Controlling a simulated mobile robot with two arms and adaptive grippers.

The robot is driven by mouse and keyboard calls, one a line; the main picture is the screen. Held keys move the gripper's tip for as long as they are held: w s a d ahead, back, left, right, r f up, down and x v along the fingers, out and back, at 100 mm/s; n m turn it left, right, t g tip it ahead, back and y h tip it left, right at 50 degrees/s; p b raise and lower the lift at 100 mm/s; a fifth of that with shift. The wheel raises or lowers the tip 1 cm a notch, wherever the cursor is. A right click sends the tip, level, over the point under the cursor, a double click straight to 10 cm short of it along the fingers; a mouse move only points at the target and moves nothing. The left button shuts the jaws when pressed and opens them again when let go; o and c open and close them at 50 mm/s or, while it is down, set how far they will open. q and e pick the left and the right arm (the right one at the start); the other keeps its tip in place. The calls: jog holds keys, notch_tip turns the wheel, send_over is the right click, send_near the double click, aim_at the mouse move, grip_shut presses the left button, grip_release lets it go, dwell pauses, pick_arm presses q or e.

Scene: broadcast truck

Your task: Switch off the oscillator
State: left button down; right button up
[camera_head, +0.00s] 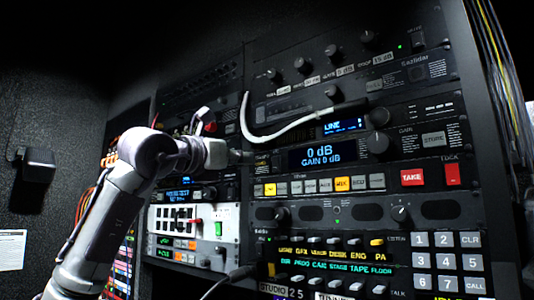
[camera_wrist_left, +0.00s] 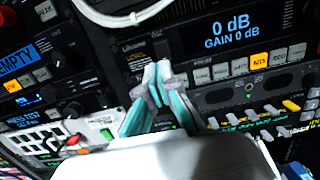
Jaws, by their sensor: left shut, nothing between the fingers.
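No label reading "oscillator" is legible, so I cannot tell which rack unit it is. My left gripper (camera_head: 238,156) is shut and empty, its tips pointing at the left end of a black unit with a blue display (camera_head: 316,156) reading "0 dB GAIN 0 dB". In the left wrist view the closed fingertips (camera_wrist_left: 157,74) are just left of that display (camera_wrist_left: 235,32). I cannot tell whether they touch the panel. A row of buttons (camera_head: 325,185) runs under the display, some lit yellow. My right gripper is not in view.
A white cable (camera_head: 285,130) loops across the panel above the gripper. A keypad (camera_head: 445,262) is lower right.

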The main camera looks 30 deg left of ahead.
aim_at(273, 160)
pick_arm(q)
jog(key=w+p, duration=0.1)
jog(key=w, duration=0.1)
jog(key=w+r+p, duration=0.1)
jog(key=w, duration=0.2)
jog(key=w+p, duration=0.1)
jog(key=w, duration=0.1)
jog(key=shift+w+d+r+p, duration=0.15)
jog(key=shift+d+p, duration=0.1)
jog(key=shift+p, duration=0.1)
jog(key=shift+w, duration=0.4)
